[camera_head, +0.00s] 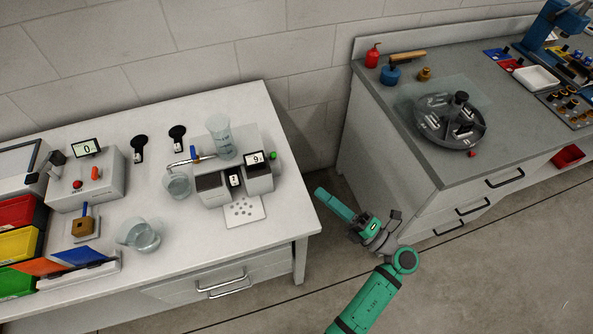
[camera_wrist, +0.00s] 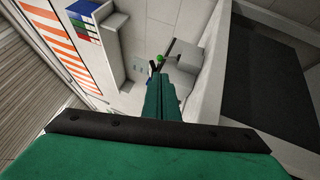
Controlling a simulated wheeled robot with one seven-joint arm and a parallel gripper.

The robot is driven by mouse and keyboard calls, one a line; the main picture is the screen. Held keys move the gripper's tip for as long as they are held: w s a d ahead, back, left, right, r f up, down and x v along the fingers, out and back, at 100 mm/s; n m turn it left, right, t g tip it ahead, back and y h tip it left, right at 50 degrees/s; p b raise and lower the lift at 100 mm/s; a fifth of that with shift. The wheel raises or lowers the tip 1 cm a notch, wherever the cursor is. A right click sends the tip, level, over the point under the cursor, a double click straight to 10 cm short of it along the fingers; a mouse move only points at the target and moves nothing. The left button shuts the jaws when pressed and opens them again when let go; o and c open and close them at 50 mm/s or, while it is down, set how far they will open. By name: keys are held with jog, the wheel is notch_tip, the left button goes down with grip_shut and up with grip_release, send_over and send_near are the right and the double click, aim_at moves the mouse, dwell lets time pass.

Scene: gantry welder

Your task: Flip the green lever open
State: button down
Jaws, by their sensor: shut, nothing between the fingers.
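A small green knob (camera_head: 273,155), the only green lever-like part I see, sits at the right side of the small grey machine (camera_head: 213,187) with a display on the white bench. My gripper (camera_head: 319,191) is shut and empty, right of the bench's right edge, pointing up-left and apart from the knob. In the wrist view my gripper's green fingers (camera_wrist: 162,76) reach forward, together. A round green knob (camera_wrist: 160,57) beside a dark rod (camera_wrist: 170,47) shows just beyond the tips there. I cannot tell whether it touches them. The lever's shaft is too small to make out in the head view.
The white bench (camera_head: 285,215) also carries a glass beaker (camera_head: 221,138), a jug (camera_head: 139,235), a control box (camera_head: 86,181) and coloured bins (camera_head: 18,243). A grey cabinet (camera_head: 400,170) with a round dark tray (camera_head: 432,123) stands to the right. A floor gap lies between them.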

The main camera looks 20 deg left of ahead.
aim_at(273, 156)
jog(key=x, duration=1.3)
jog(key=shift+a, duration=0.35)
jog(key=shift+w+r, duration=0.1)
jog(key=shift+r, duration=0.05)
